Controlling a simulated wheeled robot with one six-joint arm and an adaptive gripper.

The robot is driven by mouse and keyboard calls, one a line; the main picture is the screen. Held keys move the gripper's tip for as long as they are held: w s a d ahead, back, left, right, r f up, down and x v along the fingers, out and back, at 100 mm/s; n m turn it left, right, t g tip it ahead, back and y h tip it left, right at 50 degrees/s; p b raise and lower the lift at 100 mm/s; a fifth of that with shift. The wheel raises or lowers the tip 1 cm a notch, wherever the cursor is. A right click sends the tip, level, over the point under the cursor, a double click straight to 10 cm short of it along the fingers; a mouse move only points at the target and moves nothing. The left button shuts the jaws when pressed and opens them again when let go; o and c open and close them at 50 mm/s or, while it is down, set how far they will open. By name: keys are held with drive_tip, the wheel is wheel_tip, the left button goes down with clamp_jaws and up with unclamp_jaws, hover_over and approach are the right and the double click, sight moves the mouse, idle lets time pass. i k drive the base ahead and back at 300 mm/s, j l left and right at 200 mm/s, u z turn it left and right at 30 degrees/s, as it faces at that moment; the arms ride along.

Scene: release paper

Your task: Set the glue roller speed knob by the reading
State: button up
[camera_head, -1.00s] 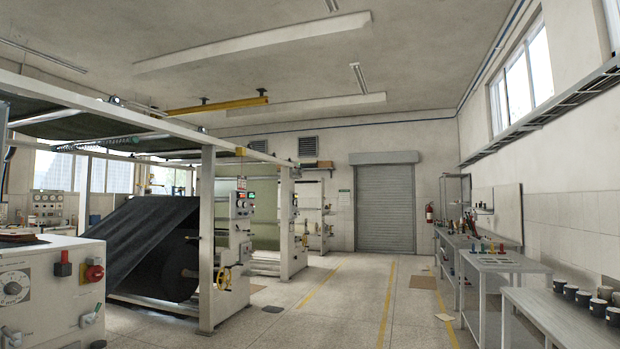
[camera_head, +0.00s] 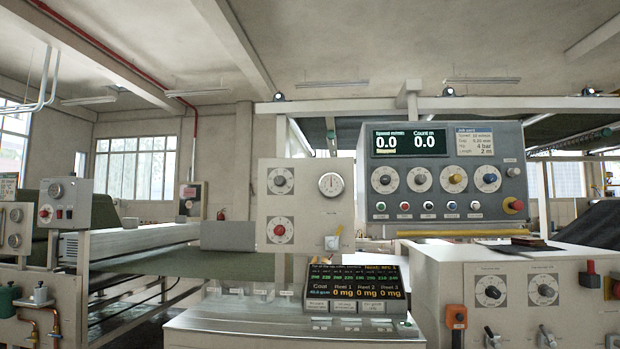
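My gripper is not in view. Several round knobs show, but I cannot read which is the glue roller speed knob. A white panel carries a black knob (camera_head: 281,181), a red knob (camera_head: 280,230) and a round gauge (camera_head: 331,184). The white cabinet at right has two black dials, a left one (camera_head: 491,292) and a right one (camera_head: 543,290).
A job card (camera_head: 474,141) is on the grey panel, with a red stop button (camera_head: 513,205) at its lower right. A pale bench (camera_head: 290,325) stands in front below the console. A green-surfaced machine bed (camera_head: 200,263) is behind at left. Little open floor shows.

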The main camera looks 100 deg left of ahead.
sight(455, 180)
drive_tip(key=u, duration=2.55)
